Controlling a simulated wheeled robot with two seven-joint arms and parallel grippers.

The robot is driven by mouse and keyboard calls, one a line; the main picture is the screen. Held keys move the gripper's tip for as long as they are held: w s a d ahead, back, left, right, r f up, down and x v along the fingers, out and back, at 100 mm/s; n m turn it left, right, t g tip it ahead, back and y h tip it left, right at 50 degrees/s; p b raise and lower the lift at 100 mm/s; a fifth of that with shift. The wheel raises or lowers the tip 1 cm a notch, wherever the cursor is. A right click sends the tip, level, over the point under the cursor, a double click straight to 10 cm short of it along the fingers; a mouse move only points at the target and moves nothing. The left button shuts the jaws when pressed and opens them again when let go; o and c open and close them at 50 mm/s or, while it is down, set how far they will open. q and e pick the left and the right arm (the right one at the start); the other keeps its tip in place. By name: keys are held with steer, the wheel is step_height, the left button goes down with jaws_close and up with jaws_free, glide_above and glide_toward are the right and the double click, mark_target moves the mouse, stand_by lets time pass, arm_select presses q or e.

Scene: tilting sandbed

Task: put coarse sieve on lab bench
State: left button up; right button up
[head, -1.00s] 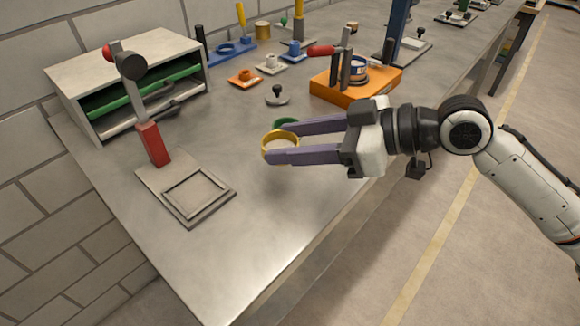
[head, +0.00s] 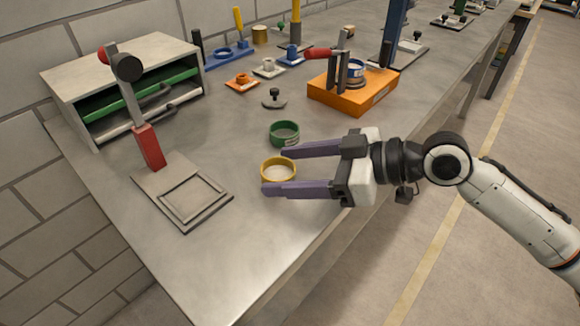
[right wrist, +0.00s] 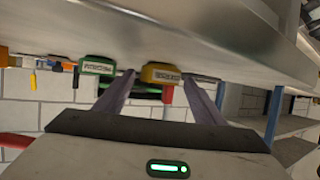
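A yellow ring-shaped sieve (head: 278,170) stands on the lab bench (head: 255,235), near its front edge. My right gripper (head: 274,171) has its two purple fingers on either side of the sieve. They look parted, with a small gap beside it in the right wrist view, where the yellow sieve (right wrist: 161,74) shows a label too small to read. A green ring-shaped sieve (head: 284,133) stands on the bench just behind, outside the fingers; it also shows in the right wrist view (right wrist: 97,66). My left gripper is not in view.
A grey plate with a square frame (head: 183,192) and a red-handled lever (head: 148,146) stand to the left. A shelf box (head: 110,58) is behind them. An orange block (head: 352,92) stands at the back right. The bench's front left is clear.

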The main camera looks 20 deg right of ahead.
steer(key=shift+r, duration=0.15)
steer(key=b+v, duration=0.1)
steer(key=v, duration=0.8)
steer(key=shift+s+d+b, duration=0.2)
steer(key=shift+d+b, duration=0.05)
steer(key=shift+b, duration=0.05)
steer(key=shift+v, duration=1.2)
